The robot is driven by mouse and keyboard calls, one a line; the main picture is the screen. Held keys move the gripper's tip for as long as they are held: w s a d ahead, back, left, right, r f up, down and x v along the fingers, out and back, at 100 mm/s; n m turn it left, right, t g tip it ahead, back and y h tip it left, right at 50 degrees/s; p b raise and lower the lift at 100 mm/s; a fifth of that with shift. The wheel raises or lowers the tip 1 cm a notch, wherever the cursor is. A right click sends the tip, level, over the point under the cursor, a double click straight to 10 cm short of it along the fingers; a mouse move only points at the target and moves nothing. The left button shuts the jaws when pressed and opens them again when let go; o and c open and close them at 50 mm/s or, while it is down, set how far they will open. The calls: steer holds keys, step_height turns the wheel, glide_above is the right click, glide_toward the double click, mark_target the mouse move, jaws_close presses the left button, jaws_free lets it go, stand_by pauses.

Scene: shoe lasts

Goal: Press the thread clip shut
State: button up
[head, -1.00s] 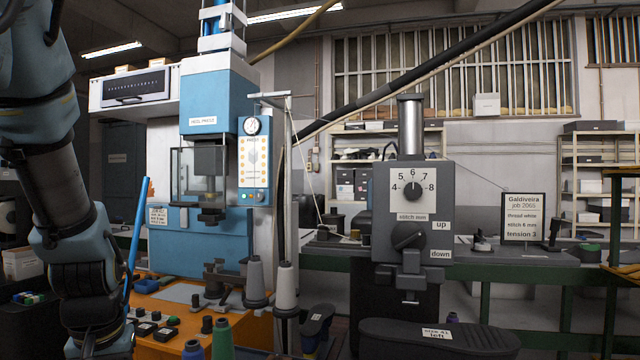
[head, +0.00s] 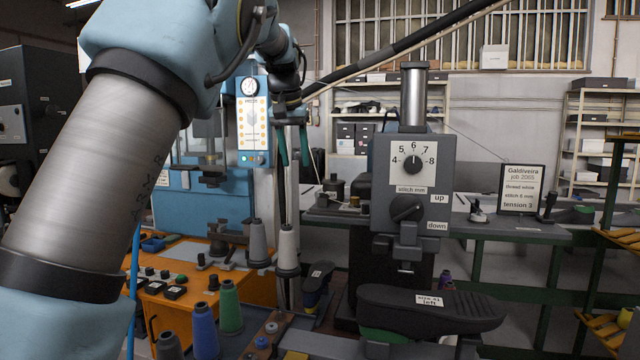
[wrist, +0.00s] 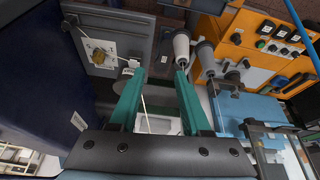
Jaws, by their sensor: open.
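I cannot make out the thread clip for certain in either view. A small brass-coloured fitting (wrist: 98,56) on a dark grey panel shows in the wrist view; whether it is the clip I cannot tell. My gripper (head: 293,146) hangs in the air, left of the grey stitching machine (head: 443,165) and above the white thread cone (head: 288,250). In the wrist view its teal fingers (wrist: 160,78) are apart with nothing held between them. The white cone (wrist: 181,46) shows beyond the fingertips. A thin pale line like thread passes near the left finger.
A black last (head: 470,312) labelled left lies in front of the machine. Green (head: 230,308) and blue (head: 205,332) spools stand at the front. The blue press (head: 215,220) and orange panel (head: 208,305) are at left. A job sign (head: 521,191) stands at right.

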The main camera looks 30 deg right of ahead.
steer(key=s+d+r+m, duration=0.1)
steer(key=s+d+r, duration=0.1)
steer(key=d, duration=0.2)
steer(key=p, duration=0.3)
glide_toward(323, 194)
steer(key=x, duration=0.6)
steer(key=shift+s+a+f, duration=0.1)
steer(key=shift+s+a, duration=0.15)
steer(key=shift+a, duration=0.1)
jaws_close()
